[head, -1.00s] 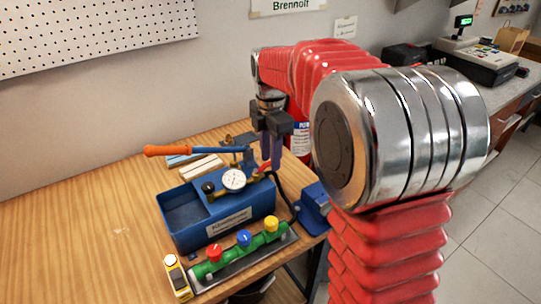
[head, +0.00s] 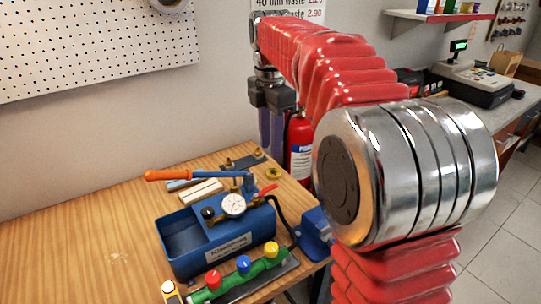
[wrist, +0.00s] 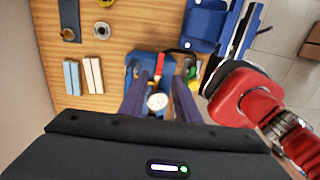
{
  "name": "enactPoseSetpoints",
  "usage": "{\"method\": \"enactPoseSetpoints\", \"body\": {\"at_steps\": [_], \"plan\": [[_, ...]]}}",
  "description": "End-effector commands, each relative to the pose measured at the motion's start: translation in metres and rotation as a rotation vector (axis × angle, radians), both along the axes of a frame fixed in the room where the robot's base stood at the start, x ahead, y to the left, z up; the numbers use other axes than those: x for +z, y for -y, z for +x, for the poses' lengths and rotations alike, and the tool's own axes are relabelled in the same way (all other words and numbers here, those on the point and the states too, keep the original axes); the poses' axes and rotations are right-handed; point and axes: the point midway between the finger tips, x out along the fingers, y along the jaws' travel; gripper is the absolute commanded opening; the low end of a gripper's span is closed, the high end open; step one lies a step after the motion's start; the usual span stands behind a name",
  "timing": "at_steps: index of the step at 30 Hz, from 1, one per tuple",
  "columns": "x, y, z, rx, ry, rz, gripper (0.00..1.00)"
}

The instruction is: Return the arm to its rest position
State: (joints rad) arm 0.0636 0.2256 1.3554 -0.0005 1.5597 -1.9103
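My arm, in red ribbed sleeves with a chrome joint, rises at the right of the head view and reaches back over the workbench (head: 90,225). My gripper (head: 271,145) hangs from it, fingers down, above the bench near the back wall. In the wrist view my gripper (wrist: 162,78) has its two dark blue fingers clearly apart, with nothing held between them. The blue test pump (head: 180,243), with a round gauge (head: 233,205) and orange-handled lever (head: 168,176), stands on the bench below. The gauge shows between the fingers in the wrist view, lower down.
A green manifold (head: 240,279) with red, blue and yellow knobs lies in front of the pump. A blue vise (head: 315,232) sits at the bench's right edge. A red fire extinguisher (head: 300,150) stands behind the arm. Pale bars (head: 201,190) lie behind the pump. Bare wood lies left.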

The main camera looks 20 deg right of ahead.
Motion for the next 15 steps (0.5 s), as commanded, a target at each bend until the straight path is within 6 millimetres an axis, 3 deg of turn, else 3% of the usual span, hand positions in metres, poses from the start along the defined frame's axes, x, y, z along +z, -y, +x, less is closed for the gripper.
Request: {"method": "enactPoseSetpoints", "body": {"at_steps": [5,15], "plan": [[0.011,0.0001,0.0,0.0,0.0,0.0,0.3],[0.0114,0.0,-0.0001,0.0,0.0,0.0,0.3]]}}
